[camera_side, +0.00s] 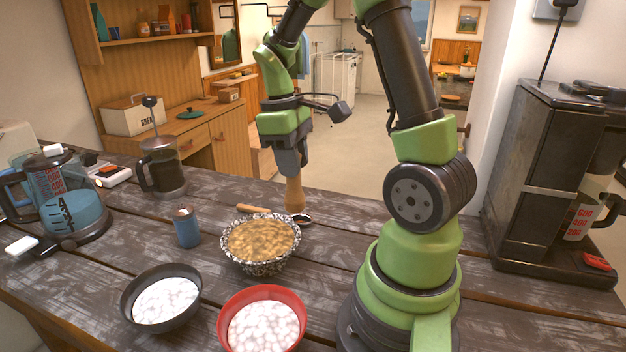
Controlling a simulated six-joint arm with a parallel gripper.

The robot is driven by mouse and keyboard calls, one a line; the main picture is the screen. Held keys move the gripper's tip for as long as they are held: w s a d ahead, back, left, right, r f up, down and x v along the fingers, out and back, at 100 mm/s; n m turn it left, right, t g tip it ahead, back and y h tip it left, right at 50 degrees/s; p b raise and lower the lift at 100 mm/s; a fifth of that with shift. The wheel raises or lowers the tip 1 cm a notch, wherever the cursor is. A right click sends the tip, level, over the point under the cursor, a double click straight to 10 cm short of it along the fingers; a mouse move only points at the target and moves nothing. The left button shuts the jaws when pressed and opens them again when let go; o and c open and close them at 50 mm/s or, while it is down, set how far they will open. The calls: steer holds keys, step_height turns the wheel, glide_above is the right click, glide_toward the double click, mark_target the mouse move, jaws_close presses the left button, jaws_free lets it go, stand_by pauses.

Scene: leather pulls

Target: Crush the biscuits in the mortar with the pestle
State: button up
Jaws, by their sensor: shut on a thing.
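The mortar is a black-and-white speckled bowl (258,266) on the wooden table, filled with tan, lumpy biscuit pieces (260,238). My gripper (291,170) points down behind the bowl and to its right. The pestle's wider lower end appears beyond the bowl's back right rim, outside the bowl. I cannot tell whether it touches the table.
A utensil with a wooden handle (252,208) lies behind the bowl. A blue shaker (187,227) stands left of it. A dark bowl (128,300) and a red bowl (222,326), both with white contents, stand in front. A coffee machine (535,170) is at right.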

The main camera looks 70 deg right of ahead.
steer(key=w+a+r, duration=0.1)
steer(key=w+a, duration=0.2)
steer(key=w, duration=0.3)
step_height(320, 180, down, 10)
steer(key=shift+r, duration=0.25)
stand_by(0.4)
steer(key=shift+w+r, duration=0.1)
